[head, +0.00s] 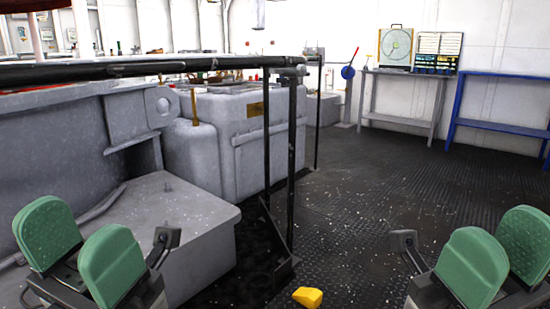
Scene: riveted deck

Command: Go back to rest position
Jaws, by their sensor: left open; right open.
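My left gripper (80,248) is at the lower left, in front of the grey machinery. Its two green finger pads stand apart with nothing between them. My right gripper (496,254) is at the lower right above the dark deck. Its green pads are also apart, and it holds nothing. A yellow block-like object (308,297) lies on the deck at the bottom, between the two grippers and apart from both.
Grey machinery (222,128) fills the left side, with a black railing (140,69) and posts in front. A grey table (402,98) and a blue table (500,100) stand along the white wall. The dark riveted deck (390,190) is clear at centre right.

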